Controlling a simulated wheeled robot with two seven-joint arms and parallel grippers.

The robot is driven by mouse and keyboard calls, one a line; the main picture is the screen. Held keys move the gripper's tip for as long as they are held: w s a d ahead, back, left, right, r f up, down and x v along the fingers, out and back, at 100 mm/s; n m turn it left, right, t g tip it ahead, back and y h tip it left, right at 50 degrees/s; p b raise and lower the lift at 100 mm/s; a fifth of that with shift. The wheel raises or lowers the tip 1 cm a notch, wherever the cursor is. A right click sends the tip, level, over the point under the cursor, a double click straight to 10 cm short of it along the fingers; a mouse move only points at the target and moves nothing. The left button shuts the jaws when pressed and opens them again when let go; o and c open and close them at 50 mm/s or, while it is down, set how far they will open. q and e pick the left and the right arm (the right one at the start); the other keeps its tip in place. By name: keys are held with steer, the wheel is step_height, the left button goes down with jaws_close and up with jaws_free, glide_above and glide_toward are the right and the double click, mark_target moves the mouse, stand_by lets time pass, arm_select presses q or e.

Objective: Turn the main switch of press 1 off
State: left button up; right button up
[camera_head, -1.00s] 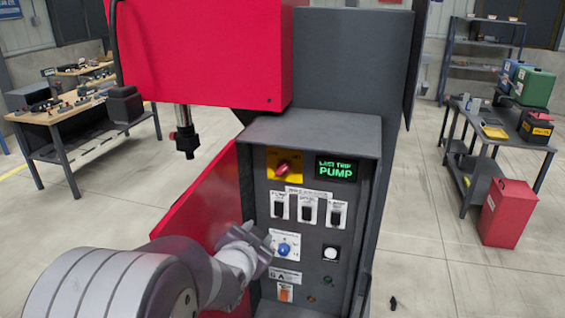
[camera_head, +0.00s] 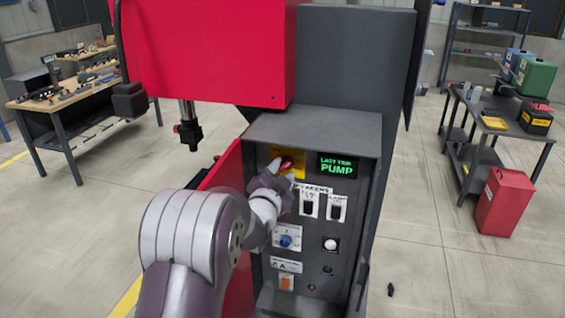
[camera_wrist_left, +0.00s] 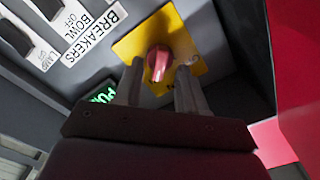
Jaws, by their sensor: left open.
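The main switch is a red rotary knob (camera_head: 286,164) on a yellow plate (camera_head: 297,160) at the top left of the press's control panel. In the left wrist view the red knob (camera_wrist_left: 158,63) sits on its yellow plate (camera_wrist_left: 190,37), just beyond and between my fingertips. My left gripper (camera_head: 277,174) is open in front of the plate. It also shows in the left wrist view (camera_wrist_left: 160,75), with one finger on each side of the knob. I cannot tell if the fingers touch it. My gripper hides part of the plate and the leftmost breaker in the head view. My right gripper is not in view.
A green-lit display (camera_head: 338,167) reads "LAST TRIP PUMP" right of the switch. Breakers (camera_head: 337,207), a blue knob (camera_head: 285,241) and a white button (camera_head: 331,244) lie below. The panel is recessed under a grey hood (camera_head: 315,131).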

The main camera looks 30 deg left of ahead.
arm_select(q)
steer(key=shift+w+a, duration=0.1)
steer(key=shift+w, duration=0.5)
steer(key=shift+s, duration=0.1)
jaws_close()
